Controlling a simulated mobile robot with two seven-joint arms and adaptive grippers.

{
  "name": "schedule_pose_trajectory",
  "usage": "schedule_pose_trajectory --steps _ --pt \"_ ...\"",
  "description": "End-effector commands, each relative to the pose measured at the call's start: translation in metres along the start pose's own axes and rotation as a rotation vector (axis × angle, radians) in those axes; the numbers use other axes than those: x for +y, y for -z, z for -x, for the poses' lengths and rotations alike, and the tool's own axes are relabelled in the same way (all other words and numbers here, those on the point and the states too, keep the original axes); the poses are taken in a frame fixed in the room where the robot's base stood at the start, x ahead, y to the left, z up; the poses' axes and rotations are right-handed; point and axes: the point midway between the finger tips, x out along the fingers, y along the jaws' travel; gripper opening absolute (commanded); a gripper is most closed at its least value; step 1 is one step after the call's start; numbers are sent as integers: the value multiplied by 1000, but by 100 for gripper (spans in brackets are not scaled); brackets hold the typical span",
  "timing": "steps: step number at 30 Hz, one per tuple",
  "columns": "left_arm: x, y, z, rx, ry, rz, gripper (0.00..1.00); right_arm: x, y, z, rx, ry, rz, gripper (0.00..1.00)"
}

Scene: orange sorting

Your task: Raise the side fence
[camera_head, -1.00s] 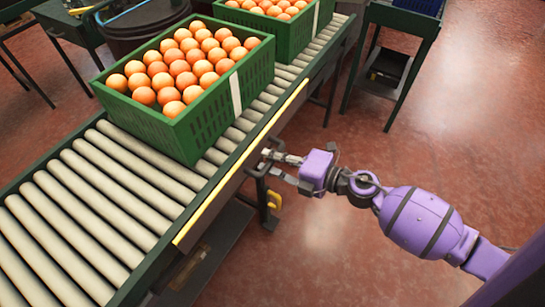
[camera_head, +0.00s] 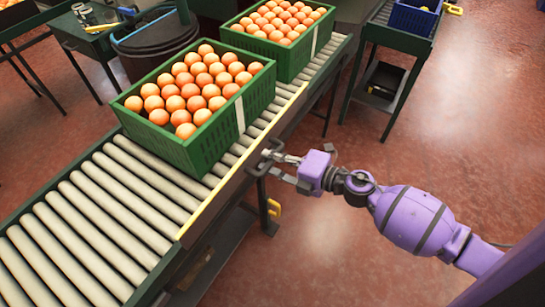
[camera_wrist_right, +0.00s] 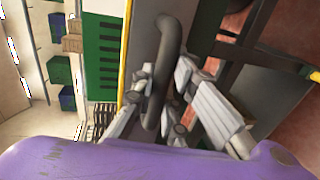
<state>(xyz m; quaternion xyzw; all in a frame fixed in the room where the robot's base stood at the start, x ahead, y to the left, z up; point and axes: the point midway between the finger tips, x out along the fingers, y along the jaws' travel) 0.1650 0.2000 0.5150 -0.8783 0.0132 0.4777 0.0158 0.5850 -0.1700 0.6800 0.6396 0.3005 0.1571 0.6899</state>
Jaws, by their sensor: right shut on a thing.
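The side fence (camera_head: 222,190) is a grey panel with a yellow top edge along the conveyor's right side. A dark bar handle (camera_head: 257,169) sticks out from its outer face. My right gripper (camera_head: 275,164) reaches the handle from the right and is shut on it. In the right wrist view, the dark curved handle (camera_wrist_right: 168,60) passes between the pale fingers of my right gripper (camera_wrist_right: 160,92). The finger tips partly hide the handle. My left gripper is not in view.
A green crate of oranges (camera_head: 212,143) stands on the conveyor rollers (camera_head: 110,205) beside the fence. A second full crate (camera_head: 305,55) stands farther back. A green stand with a blue bin (camera_head: 412,20) is at the upper right. The floor (camera_head: 440,130) right of the conveyor is open.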

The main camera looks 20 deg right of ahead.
Motion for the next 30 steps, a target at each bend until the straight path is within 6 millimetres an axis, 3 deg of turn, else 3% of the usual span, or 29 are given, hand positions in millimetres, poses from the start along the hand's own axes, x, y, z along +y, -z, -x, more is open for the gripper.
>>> schedule_pose_trajectory --steps 4,5,9,20,23,30 --pt "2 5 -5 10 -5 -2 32 5 0 -1 2 -9 0 0" --pt "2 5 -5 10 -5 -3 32 5 0 -1 2 -10 0 15" --pt "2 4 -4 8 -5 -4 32 5 -1 -1 1 -9 0 33" --pt "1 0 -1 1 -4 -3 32 3 -1 3 0 -5 -1 33" --pt "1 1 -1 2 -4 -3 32 2 -1 14 -2 -5 -2 33" --pt "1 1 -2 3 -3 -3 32 1 0 65 -1 -4 -3 33"
